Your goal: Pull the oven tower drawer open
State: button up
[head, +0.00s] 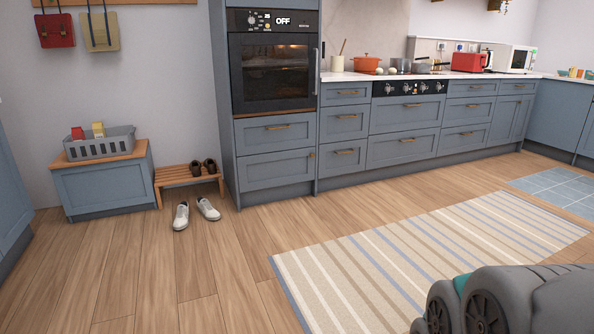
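The oven tower (225,120) is a tall blue-grey unit left of the counter, with a black built-in oven (273,75) in it. Below the oven is a wide drawer front (255,137) with a horizontal brass handle (277,127); it looks closed, flush with the tower. My gripper is not in view; only a grey part at the lower right, which looks like my arm, shows.
A slatted rack (172,174) with dark shoes stands left of the tower, and white shoes (207,208) lie on the floor before it. A low bench (103,188) holds a grey basket (100,147). A striped rug (400,250) lies right. Wooden floor before the tower is clear.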

aim_at(254, 136)
jog(key=i+j+u, duration=0.1)
jog(key=i+u, duration=0.35)
jog(key=i, duration=1.65)
jog(key=i+z, duration=0.25)
jog(key=i, duration=0.2)
jog(key=i+j+z, duration=0.25)
jog(key=i, duration=0.2)
jog(key=i+j+z, duration=0.25)
jog(key=i, duration=0.2)
